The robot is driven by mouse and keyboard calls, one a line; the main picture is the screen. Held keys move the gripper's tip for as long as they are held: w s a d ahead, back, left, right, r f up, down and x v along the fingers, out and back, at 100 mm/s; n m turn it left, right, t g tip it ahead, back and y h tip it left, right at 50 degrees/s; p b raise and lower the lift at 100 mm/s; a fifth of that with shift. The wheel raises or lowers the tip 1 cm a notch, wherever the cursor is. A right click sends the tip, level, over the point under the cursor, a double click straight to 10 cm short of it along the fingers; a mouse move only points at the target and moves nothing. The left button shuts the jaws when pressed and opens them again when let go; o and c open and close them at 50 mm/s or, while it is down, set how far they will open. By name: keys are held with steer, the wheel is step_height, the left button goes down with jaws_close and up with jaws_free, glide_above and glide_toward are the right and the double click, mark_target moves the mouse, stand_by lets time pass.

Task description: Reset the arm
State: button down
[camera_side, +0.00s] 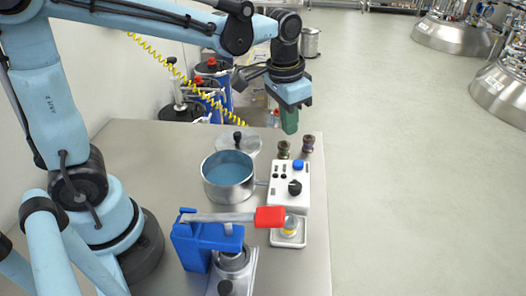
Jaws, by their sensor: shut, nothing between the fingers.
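My gripper (289,122) hangs at the end of my blue arm, above the far right part of the table. Its green fingers point down and are shut with nothing between them. It is apart from the objects below. A steel pot (228,192) with blue contents stands open on the table. A lid with a black knob (239,143) lies behind the pot.
A white control box (289,187) with a black knob stands right of the pot. Two small dark objects (283,150) stand behind it. A blue canister (193,247) and a red-handled lever (268,217) stand in front. The table's (140,150) left side is bare.

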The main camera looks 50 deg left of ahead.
steer(key=s+a+n+t, duration=0.2)
steer(key=s+a+t, duration=0.2)
steer(key=s, duration=0.5)
steer(key=shift+a+t, duration=0.15)
steer(key=shift+t, duration=0.65)
